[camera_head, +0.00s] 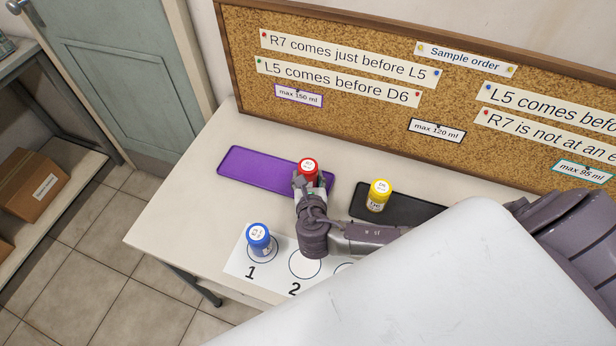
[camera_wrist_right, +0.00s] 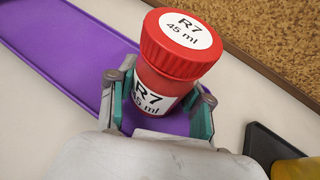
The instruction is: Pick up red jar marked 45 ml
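The red jar marked R7, 45 ml (camera_head: 308,167) stands upright at the right end of the purple tray (camera_head: 243,169). In the right wrist view the red jar (camera_wrist_right: 178,60) shows its cap and body labels clearly. My right gripper (camera_head: 308,186) is down at the jar, with one finger on each side of its body below the cap. In the wrist view the gripper (camera_wrist_right: 165,88) looks open, with thin strips of purple tray between pads and jar. Whether a pad touches the jar is hard to see. My left gripper is not in view.
A yellow jar (camera_head: 378,194) stands on a black tray (camera_head: 418,209), just right of my right gripper. A blue jar (camera_head: 259,238) stands on circle 1 of the white numbered sheet (camera_head: 237,266); circle 2 is empty. A cork board (camera_head: 350,70) rises behind the table.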

